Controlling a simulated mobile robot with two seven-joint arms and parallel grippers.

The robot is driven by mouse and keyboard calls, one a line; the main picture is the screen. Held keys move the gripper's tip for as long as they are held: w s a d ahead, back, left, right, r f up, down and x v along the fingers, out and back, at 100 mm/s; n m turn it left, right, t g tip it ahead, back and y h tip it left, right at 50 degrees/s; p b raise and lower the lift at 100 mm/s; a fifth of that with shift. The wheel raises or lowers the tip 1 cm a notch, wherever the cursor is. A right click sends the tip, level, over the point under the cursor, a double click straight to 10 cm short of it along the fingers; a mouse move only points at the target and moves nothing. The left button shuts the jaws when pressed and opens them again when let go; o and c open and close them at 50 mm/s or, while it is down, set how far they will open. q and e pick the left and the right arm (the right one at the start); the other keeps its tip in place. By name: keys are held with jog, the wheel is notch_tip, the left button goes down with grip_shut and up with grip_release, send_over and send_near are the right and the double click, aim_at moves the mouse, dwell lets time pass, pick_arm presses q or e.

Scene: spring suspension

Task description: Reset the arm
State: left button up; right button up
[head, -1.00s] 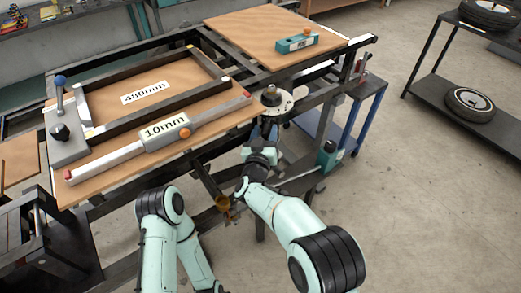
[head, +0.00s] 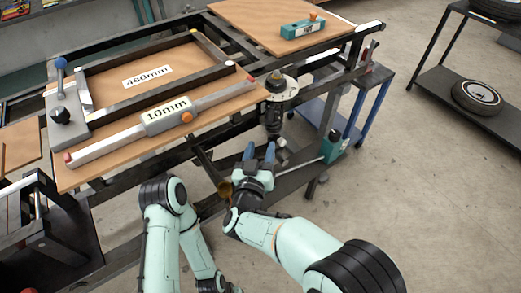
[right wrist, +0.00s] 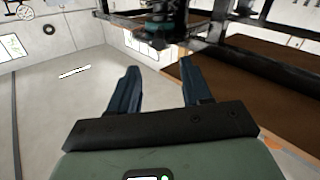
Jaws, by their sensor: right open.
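My right gripper (head: 259,152) is open and empty in the head view, in front of the bench's front edge. Its two blue fingers stand apart in the right wrist view (right wrist: 153,88), with nothing between them. The spring suspension unit (head: 275,112), dark with a round pale top plate, hangs at the bench frame just beyond the fingertips, apart from them. A dark part of the rig (right wrist: 165,25) shows above the fingers in the right wrist view. My left arm comes up at the lower middle of the head view, but its gripper is not clearly visible.
A teal block tool (head: 302,28) lies on the back board. A dark shelf (head: 455,105) with wheels stands at right. The floor between is clear.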

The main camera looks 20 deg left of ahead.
jog(key=w+d+f+g+p, duration=0.1)
jog(key=d+f+g, duration=0.3)
jog(key=f, duration=0.5)
jog(key=d+f+g+p, duration=0.1)
jog(key=d+f, duration=0.5)
jog(key=f, duration=0.3)
jog(key=s+d+f+m+g+p, duration=0.1)
jog(key=s+d+f+g, duration=0.3)
jog(key=f, duration=0.3)
jog(key=s+d+f+m+g, duration=0.1)
jog(key=s+d+f+g, duration=0.1)
jog(key=s+d+f, duration=0.35)
pick_arm(q)
notch_tip(320, 180, up, 6)
jog(key=w+p, duration=0.2)
jog(key=shift+w+f, duration=0.15)
pick_arm(e)
jog(key=s+d+f+m+g, duration=0.1)
jog(key=s+d+f+g, duration=0.1)
jog(key=s, duration=0.5)
jog(key=s+d+f+m+g+y, duration=0.1)
jog(key=s+d+f+m+g, duration=0.1)
jog(key=s, duration=0.5)
jog(key=s+d+f+m+g+y, duration=0.1)
jog(key=s+d+f+m+g, duration=0.1)
jog(key=s, duration=0.6)
jog(key=shift+d+f+g, duration=0.2)
jog(key=shift+f+g, duration=0.4)
jog(key=shift+g, duration=0.4)
